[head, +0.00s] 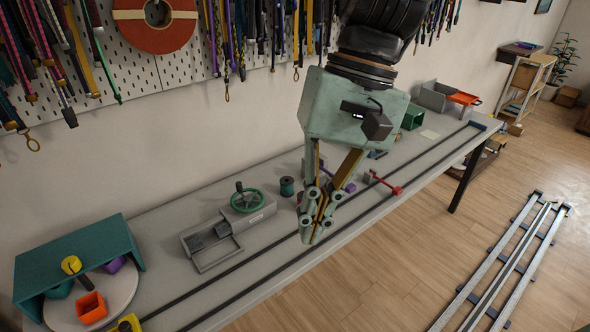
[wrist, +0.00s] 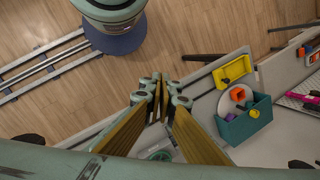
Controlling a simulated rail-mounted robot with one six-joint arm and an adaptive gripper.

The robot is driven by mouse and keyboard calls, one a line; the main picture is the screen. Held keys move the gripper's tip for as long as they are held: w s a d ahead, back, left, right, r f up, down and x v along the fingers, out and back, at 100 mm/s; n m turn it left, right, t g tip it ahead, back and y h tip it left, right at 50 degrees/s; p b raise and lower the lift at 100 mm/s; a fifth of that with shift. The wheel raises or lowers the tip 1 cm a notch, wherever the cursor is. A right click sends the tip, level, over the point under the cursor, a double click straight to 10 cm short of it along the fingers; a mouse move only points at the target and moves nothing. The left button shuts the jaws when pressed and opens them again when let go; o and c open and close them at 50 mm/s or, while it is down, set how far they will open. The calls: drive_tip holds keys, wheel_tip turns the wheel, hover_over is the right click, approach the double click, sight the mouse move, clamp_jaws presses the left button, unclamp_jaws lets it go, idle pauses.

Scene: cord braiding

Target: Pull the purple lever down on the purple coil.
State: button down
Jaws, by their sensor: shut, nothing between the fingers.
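My gripper (head: 316,228) is shut and empty, pointing down above the grey bench in the head view. Its fingers also show shut in the wrist view (wrist: 158,92). A purple bar-shaped part (head: 346,181), which looks like the purple lever, shows just behind and right of my fingers. My fingers partly cover it, so I cannot tell its exact tilt. I cannot make out a purple coil apart from it. The wrist view does not show this lever.
A red lever-like part (head: 386,184) stands right of the purple one. A green handwheel (head: 247,200) and a dark spool (head: 287,186) are to the left. A teal shelter (head: 75,255) with coloured cups stands at the far left. Dark rails run along the bench's front.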

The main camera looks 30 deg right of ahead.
drive_tip(key=w+d+f+m+t+y+b, duration=0.1)
drive_tip(key=w+d+f+m+t+y, duration=0.1)
drive_tip(key=w+d+f+m+y, duration=0.45)
drive_tip(key=w+d+f+m+t+y+b, duration=0.15)
drive_tip(key=w+d+f+m+y, duration=0.25)
drive_tip(key=w+f, duration=0.4)
drive_tip(key=w+d+f+m+t+y+b, duration=0.1)
drive_tip(key=w+d+f+m+t, duration=0.15)
drive_tip(key=d, duration=0.25)
drive_tip(key=w+d+f+m+t, duration=0.2)
drive_tip(key=d+f+m+t, duration=0.1)
drive_tip(key=d+f, duration=0.15)
drive_tip(key=s+d+f+m+t+h, duration=0.3)
drive_tip(key=d+f+m+t+h, duration=0.2)
drive_tip(key=d+f, duration=0.5)
drive_tip(key=s+d+f+m+t+h+b, duration=0.1)
drive_tip(key=s+d+f+m+t+h, duration=0.2)
drive_tip(key=d+f+m+t+h, duration=0.3)
drive_tip(key=d+f+m+t, duration=0.1)
drive_tip(key=d+f+m, duration=0.1)
drive_tip(key=d+f, duration=0.2)
drive_tip(key=shift+s+d+f+m, duration=0.15)
drive_tip(key=shift+d+f+m, duration=0.2)
drive_tip(key=shift+d, duration=1.5)
drive_tip(key=shift+w, duration=0.2)
drive_tip(key=shift+b+x, duration=1.5)
drive_tip(key=shift+x, duration=8.3)
